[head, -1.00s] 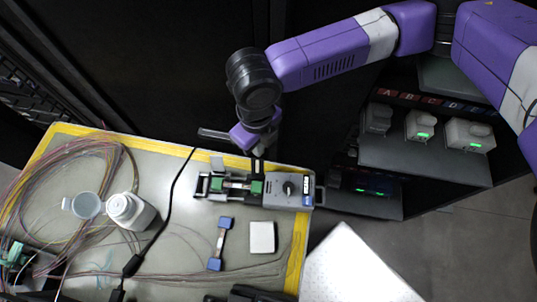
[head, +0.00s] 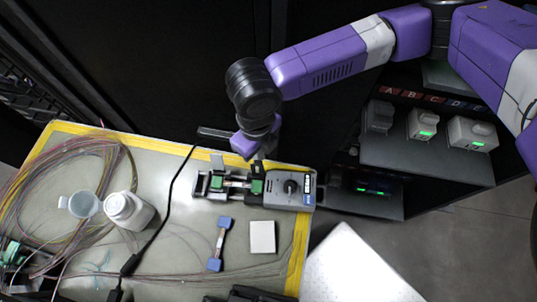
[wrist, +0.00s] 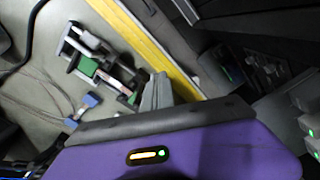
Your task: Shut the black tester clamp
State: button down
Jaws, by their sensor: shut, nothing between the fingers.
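The tester (head: 283,190) lies near the mat's far right edge, a grey box with a dark knob and a black-and-green fixture on its left. It also shows in the wrist view (wrist: 101,66), partly cut off by my gripper. The black clamp (head: 254,169) seems to be the dark piece at the fixture's far side; whether it is open or shut I cannot tell. My gripper (head: 257,157) is shut and empty just beyond this part, pointing down.
A blue-ended strip (head: 220,243) and a white block (head: 262,237) lie in front of the tester. A shelf with several grey units stands at right.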

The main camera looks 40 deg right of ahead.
aim_at(258, 178)
jog(key=shift+s+a+r+p, duration=0.1)
jog(key=shift+s+a+p, duration=0.25)
jog(key=shift+s+a, duration=1.15)
jog(key=shift+w, duration=0.1)
jog(key=shift+w+d+r+p, duration=0.15)
jog(key=shift+r+p, duration=0.75)
jog(key=shift+r, duration=0.3)
jog(key=shift+w+d+r+p, duration=0.1)
jog(key=shift+r+p, duration=0.85)
jog(key=shift+r, duration=0.2)
jog(key=shift+w+d+r+p, duration=0.15)
jog(key=shift+r+p, duration=0.75)
jog(key=shift+r, duration=0.3)
